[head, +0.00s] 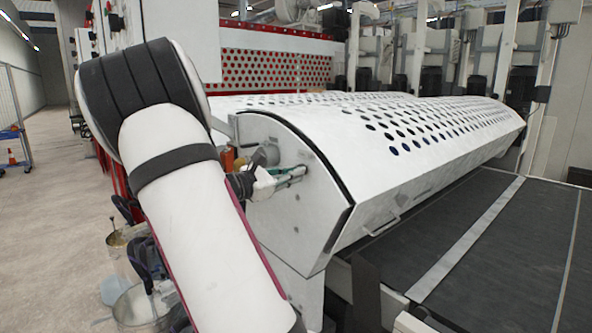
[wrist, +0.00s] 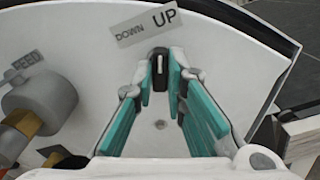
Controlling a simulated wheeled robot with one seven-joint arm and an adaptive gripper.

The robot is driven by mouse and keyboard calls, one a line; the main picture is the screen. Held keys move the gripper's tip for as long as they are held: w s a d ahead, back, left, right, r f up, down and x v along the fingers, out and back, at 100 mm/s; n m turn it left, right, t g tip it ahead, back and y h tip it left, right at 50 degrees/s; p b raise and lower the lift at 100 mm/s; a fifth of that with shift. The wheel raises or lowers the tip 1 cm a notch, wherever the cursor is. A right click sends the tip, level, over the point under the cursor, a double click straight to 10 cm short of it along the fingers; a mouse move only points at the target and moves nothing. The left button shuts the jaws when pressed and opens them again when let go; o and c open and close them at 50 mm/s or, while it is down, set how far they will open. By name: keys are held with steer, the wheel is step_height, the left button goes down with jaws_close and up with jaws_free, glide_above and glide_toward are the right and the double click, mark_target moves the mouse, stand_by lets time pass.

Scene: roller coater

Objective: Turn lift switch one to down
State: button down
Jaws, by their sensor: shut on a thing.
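The lift switch (wrist: 159,63) is a small black knob with a pale bar on the white end panel. It shows in the wrist view, under a tilted label (wrist: 147,27) reading "DOWN" on the left and "UP" on the right. The pale bar looks close to upright in the picture. My gripper (wrist: 160,82) has its teal fingers on both sides of the knob, shut on it. In the head view, my gripper (head: 303,173) reaches the end panel from the left, and I cannot make out the switch there.
The perforated white cover (head: 400,125) extends right, above a dark conveyor (head: 470,235). Metal buckets (head: 140,305) stand on the floor beside my arm.

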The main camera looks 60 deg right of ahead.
steer(key=n+p, duration=0.4)
steer(key=n, duration=0.6)
stand_by(0.5)
steer(key=c, duration=1.6)
jaws_free()
steer(key=shift+w, duration=0.1)
steer(key=v, duration=1.2)
